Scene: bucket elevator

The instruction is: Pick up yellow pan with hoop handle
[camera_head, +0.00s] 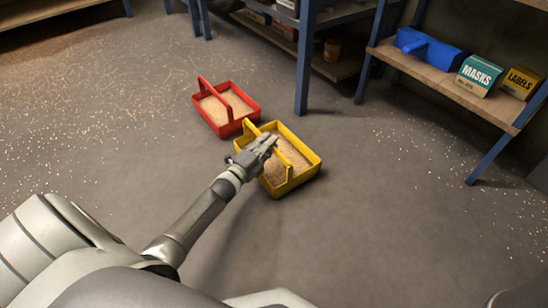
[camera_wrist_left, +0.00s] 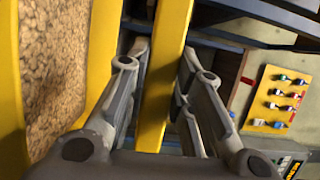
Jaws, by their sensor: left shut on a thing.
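The yellow pan (camera_head: 309,170) has a hoop handle and is filled with a tan, grainy material. It is on or just above the concrete floor in the head view; I cannot tell which. My left gripper (camera_head: 266,143) reaches over the pan and is shut on its hoop handle. In the left wrist view the yellow handle bar (camera_wrist_left: 160,95) runs between the two fingers of the left gripper (camera_wrist_left: 163,85). The pan's grainy fill (camera_wrist_left: 52,70) shows at the left of that view. My right gripper is not in view.
A red pan (camera_head: 225,129) with a hoop handle and similar fill stands close behind the yellow one. A shelf (camera_head: 440,72) at the right holds a blue scoop-like object (camera_head: 430,47) and boxes marked MASKS (camera_head: 478,75) and LABELS (camera_head: 520,82). Grains are scattered on the floor; the front right is open.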

